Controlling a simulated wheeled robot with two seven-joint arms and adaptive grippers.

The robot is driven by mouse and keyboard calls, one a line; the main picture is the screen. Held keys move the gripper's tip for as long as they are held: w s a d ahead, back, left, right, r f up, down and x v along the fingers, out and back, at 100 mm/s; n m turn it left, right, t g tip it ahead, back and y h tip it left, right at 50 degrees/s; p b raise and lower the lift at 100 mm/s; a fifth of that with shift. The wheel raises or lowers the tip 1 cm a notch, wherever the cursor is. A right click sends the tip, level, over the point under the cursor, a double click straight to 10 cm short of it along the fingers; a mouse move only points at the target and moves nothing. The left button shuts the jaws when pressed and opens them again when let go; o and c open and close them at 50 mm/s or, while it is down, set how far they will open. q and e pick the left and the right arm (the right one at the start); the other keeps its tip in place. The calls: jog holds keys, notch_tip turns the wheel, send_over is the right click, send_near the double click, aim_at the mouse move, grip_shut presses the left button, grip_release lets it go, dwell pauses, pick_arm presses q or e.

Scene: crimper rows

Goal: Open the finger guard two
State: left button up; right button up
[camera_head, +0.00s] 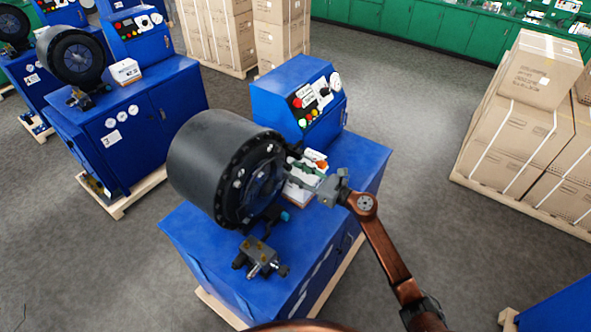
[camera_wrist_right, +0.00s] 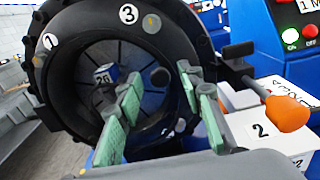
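The finger guard (camera_head: 262,186) looks like a dark, see-through round pane across the front opening of the nearest crimper head (camera_head: 205,160). It also seems to show in the right wrist view (camera_wrist_right: 85,85), inside the black ring, with a die marked 26 behind it. An orange knob (camera_wrist_right: 287,113) on a dark lever sticks out at the ring's right side. My right gripper (camera_head: 303,176) is open, its green-padded fingers apart in front of the ring, left of the knob in the wrist view (camera_wrist_right: 162,88). My left gripper is not in view.
A white box marked 2 (camera_wrist_right: 262,130) sits on the blue machine base (camera_head: 361,157) below the knob. A control panel (camera_head: 297,95) stands behind the head, and a small metal fitting (camera_head: 260,258) lies in front. Stacked cartons (camera_head: 515,130) stand right, across open floor.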

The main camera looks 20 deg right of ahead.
jog(key=shift+w+a, duration=0.15)
grip_shut()
dwell(0.4)
